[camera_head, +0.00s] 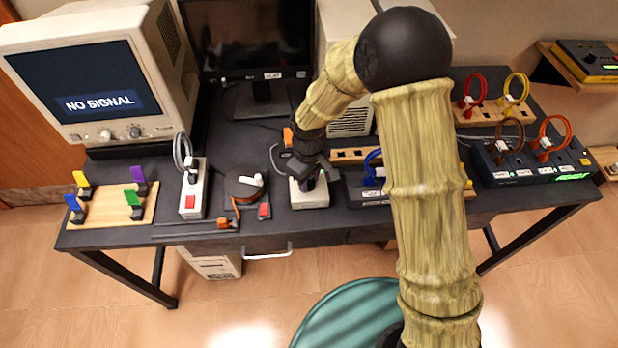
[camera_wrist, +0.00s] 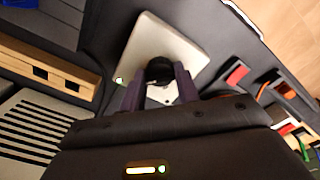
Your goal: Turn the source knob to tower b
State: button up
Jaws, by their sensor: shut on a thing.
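The source box is a small pale box (camera_head: 312,197) on the desk, near its front edge and just right of the middle of the left half. It also shows in the wrist view (camera_wrist: 152,35). The dark round source knob (camera_wrist: 160,69) stands on top of it. My gripper (camera_head: 308,178) points down over the box, and in the wrist view my gripper (camera_wrist: 160,85) has its two fingers on either side of the knob, shut on it. The fingers hide the knob's sides. I cannot read the labels or tell where the knob points.
A CRT monitor (camera_head: 100,75) showing "NO SIGNAL" stands at the back left. A cable reel (camera_head: 246,181) and a white power strip (camera_head: 193,190) lie left of the box. A dark unit with blue cables (camera_head: 366,190) stands close on the right.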

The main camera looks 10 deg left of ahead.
aim_at(309, 180)
jog(key=shift+a, duration=0.1)
jog(key=o, duration=1)
jog(key=shift+c, duration=0.2)
notch_tip(309, 180, up, 17)
jog(key=shift+r, duration=0.2)
